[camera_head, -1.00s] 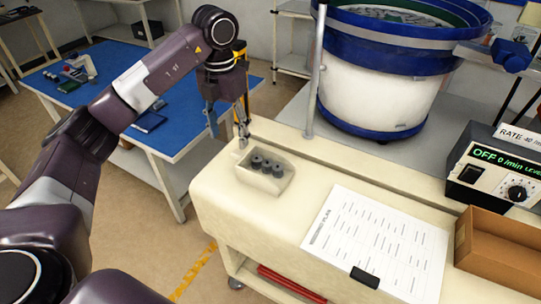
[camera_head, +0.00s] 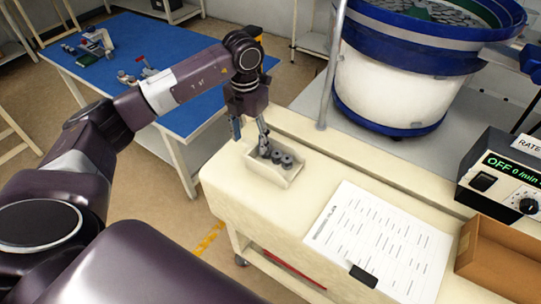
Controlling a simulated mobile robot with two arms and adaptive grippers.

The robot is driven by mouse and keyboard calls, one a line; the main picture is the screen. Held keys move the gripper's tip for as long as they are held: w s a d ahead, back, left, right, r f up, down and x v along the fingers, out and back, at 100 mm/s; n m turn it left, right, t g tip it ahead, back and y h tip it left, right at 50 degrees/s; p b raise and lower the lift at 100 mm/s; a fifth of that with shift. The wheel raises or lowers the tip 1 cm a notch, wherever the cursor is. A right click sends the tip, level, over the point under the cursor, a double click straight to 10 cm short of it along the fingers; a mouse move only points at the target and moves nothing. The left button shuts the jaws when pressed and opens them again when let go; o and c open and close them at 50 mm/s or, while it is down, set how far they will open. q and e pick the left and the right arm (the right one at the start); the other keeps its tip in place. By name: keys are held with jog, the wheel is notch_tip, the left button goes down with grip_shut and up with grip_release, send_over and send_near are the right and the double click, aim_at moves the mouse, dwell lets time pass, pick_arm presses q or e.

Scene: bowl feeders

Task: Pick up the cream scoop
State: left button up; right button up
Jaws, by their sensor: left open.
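The cream scoop (camera_head: 264,173) is a small open box-like container on the cream bench top, near its left end. It holds several dark grey round parts with holes (camera_head: 284,160). My left gripper (camera_head: 250,139) points down at the scoop's far left end, with its two fingers apart. One finger overlaps the scoop's far edge in the picture, and the other is left of it. I cannot tell whether either finger touches the scoop. My right gripper is not in view.
A printed sheet (camera_head: 375,240) with a black block (camera_head: 363,275) lies right of the scoop. A brown open box (camera_head: 495,265) and a control unit (camera_head: 505,175) stand at the right. A blue-and-white bowl feeder (camera_head: 390,85) and its post (camera_head: 333,70) stand behind.

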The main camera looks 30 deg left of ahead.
pick_arm(q)
jog(key=c, duration=1.3)
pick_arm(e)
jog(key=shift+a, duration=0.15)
pick_arm(q)
jog(key=shift+r+b, duration=0.3)
jog(key=shift+r, duration=0.25)
notch_tip(320, 180, up, 29)
jog(key=p, duration=0.9)
jog(key=shift+p, duration=0.35)
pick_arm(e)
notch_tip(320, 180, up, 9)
pick_arm(q)
jog(key=shift+f, duration=0.1)
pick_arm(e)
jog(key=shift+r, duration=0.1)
